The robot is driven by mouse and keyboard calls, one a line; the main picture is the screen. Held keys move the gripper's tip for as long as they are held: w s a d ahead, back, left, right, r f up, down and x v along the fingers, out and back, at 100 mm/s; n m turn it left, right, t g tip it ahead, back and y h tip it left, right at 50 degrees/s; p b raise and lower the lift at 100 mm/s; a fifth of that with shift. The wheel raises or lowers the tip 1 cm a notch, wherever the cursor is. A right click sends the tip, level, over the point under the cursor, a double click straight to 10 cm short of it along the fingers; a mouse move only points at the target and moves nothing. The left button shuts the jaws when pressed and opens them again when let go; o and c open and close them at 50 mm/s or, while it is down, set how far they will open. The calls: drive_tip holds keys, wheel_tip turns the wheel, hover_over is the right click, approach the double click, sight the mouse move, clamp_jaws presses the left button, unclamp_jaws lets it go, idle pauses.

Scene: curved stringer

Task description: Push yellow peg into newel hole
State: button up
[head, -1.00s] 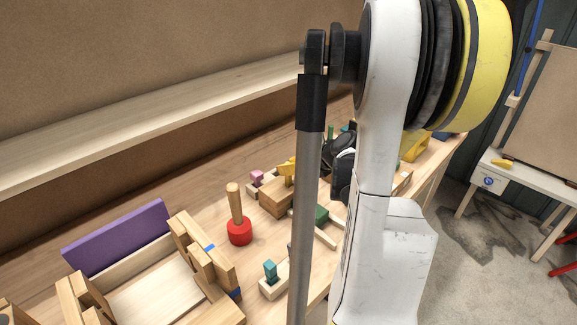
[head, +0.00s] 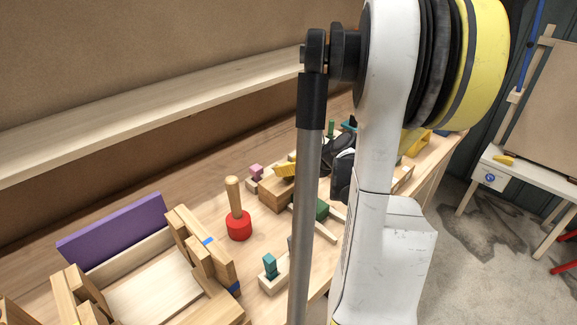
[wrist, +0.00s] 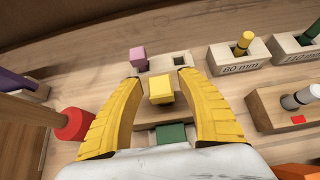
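The yellow peg (wrist: 160,88) shows in the middle of the wrist view, its square top facing the camera. It stands above a wooden block (wrist: 143,112) that seems to be the newel; how deep it sits in a hole cannot be seen. My gripper (wrist: 160,78) has its two yellow fingers apart, one on each side of the peg, with gaps showing. In the head view, the yellow fingers (head: 286,170) are at the wooden block (head: 276,196), partly hidden by my arm.
A pink peg (wrist: 138,57) stands in a holder beyond the fingers. A red-based wooden mallet (head: 238,225) stands to the left. Labelled blocks (wrist: 238,62) with pegs lie right. A teal peg (head: 270,264) stands near the front edge.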

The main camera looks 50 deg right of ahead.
drive_tip(key=shift+s+r, duration=0.1)
drive_tip(key=v, duration=1.1)
drive_tip(key=shift+s+r, duration=0.25)
drive_tip(key=shift+s, duration=0.05)
